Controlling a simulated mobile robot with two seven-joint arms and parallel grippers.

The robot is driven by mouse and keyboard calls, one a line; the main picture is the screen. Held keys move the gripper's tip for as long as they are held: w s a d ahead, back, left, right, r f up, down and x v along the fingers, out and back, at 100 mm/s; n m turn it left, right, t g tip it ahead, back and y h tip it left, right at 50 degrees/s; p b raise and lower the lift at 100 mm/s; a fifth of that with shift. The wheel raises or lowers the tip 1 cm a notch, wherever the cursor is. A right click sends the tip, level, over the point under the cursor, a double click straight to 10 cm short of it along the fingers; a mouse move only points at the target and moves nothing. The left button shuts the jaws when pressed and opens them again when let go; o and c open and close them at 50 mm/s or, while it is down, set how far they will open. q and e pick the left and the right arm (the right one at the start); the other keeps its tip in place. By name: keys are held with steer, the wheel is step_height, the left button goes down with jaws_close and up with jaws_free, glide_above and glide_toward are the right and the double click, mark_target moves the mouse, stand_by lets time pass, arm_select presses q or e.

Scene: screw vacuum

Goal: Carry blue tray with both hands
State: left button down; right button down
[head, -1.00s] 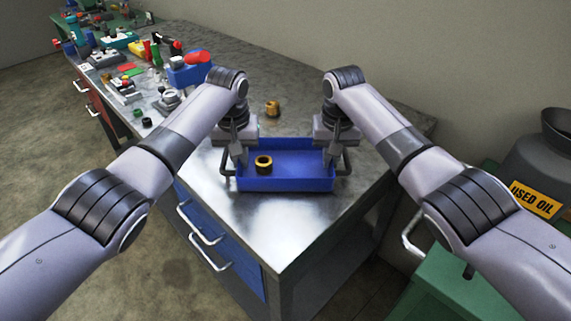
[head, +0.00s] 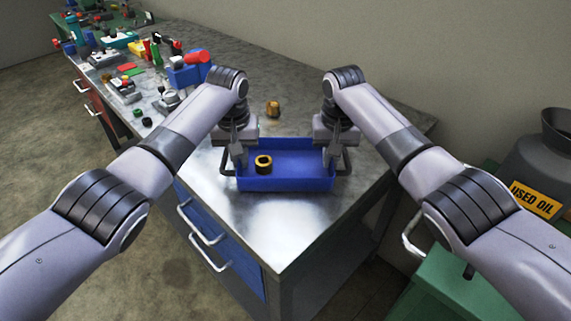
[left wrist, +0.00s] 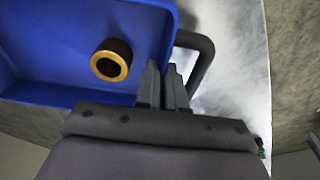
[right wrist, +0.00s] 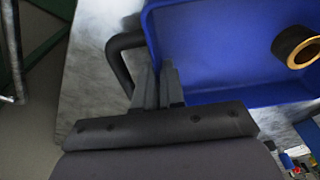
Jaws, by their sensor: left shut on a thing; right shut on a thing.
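The blue tray (head: 290,179) is near the front corner of the metal workbench, with a dark handle on each short side. A black and gold ring (head: 264,162) lies inside it, toward the left; it also shows in the left wrist view (left wrist: 111,60) and the right wrist view (right wrist: 297,47). My left gripper (head: 240,165) is shut on the tray's left side by the handle (left wrist: 201,62). My right gripper (head: 330,163) is shut on the right side by the other handle (right wrist: 118,62). I cannot tell whether the tray touches the bench.
A second gold ring (head: 273,108) stands on the workbench (head: 285,227) behind the tray. Tools and coloured parts crowd the bench's far left, including a blue bin (head: 188,73). A green cabinet (head: 462,283) and a used-oil container (head: 530,165) stand at right.

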arm_select(q)
steer(key=shift+r, duration=0.2)
arm_select(e)
steer(key=shift+r, duration=0.2)
